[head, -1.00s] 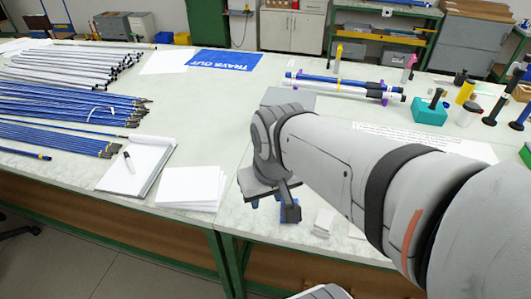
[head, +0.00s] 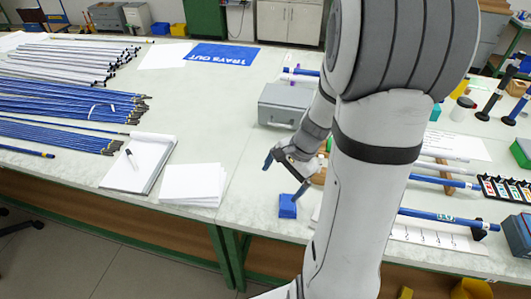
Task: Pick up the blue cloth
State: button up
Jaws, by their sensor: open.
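A small folded blue cloth (head: 287,207) lies on the pale bench top near its front edge, just right of the bench seam. My gripper (head: 284,176) is open and empty, slightly above and behind the cloth in the picture, its fingers spread apart. One finger is close to the cloth's top edge in the picture; I cannot tell whether they touch. My arm covers the area right of the cloth.
A grey box (head: 284,104) stands behind my gripper. White papers (head: 192,184) and a notepad (head: 140,162) lie to the left, with blue rods (head: 70,104) beyond. A blue rod (head: 436,216) lies to the right. The bench between papers and grey box is clear.

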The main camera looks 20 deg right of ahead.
jog(key=d+f+m, duration=0.2)
jog(key=f+m, duration=0.1)
jog(key=d+f+m+y+p, duration=0.1)
jog(key=d+f+m, duration=0.2)
jog(key=d+f+m+t+p, duration=0.1)
jog(key=d+f+m, duration=0.2)
jog(key=shift+w+d+f+y, duration=0.2)
jog(key=shift+f+y, duration=0.1)
jog(key=shift+f, duration=0.1)
jog(key=shift+a+f, duration=0.1)
jog(key=shift+f, duration=0.25)
jog(key=x, duration=0.7)
jog(key=shift+w+a+r+p, duration=0.15)
jog(key=shift+p, duration=0.25)
jog(key=c, duration=0.9)
jog(key=shift+r, duration=0.1)
jog(key=shift+c, duration=0.2)
notch_tip(320, 180, up, 10)
